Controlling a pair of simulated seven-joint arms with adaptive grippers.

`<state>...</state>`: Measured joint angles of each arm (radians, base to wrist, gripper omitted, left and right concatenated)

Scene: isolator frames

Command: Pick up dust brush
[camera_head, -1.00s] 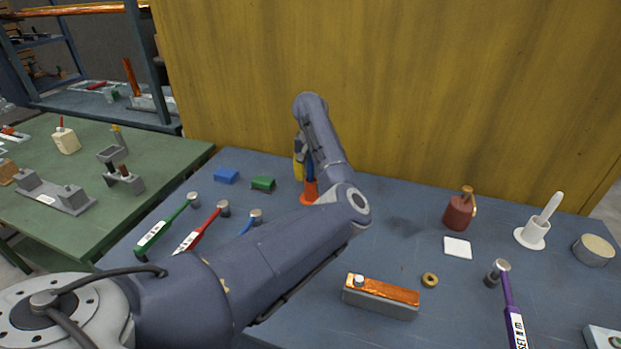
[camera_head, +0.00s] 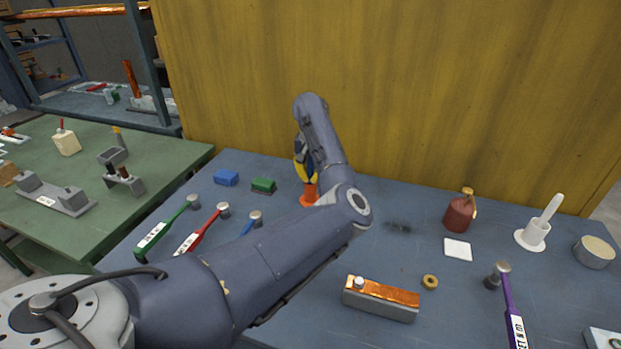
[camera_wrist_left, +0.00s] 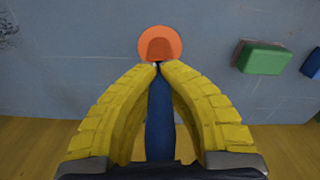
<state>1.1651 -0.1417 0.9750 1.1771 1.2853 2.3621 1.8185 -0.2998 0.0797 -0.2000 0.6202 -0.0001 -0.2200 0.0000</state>
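The dust brush appears to be the upright tool with a blue handle (camera_wrist_left: 159,125) in an orange base (camera_wrist_left: 160,42). In the head view the orange base (camera_head: 309,194) stands at the back of the blue-grey table, partly hidden by my left arm. My left gripper (camera_wrist_left: 158,66) has its yellow fingers on both sides of the blue handle, with the tips nearly together just above the base. It looks shut on the handle. The left gripper also shows in the head view (camera_head: 306,176), mostly behind the arm. My right gripper is not in view.
A green block (camera_head: 263,186) and a blue block (camera_head: 226,178) lie left of the base. Green (camera_head: 163,232) and red (camera_head: 203,230) tools lie nearer. A red bottle (camera_head: 460,212) and white holder (camera_head: 535,234) stand right. A yellow wall (camera_head: 390,90) closes the back.

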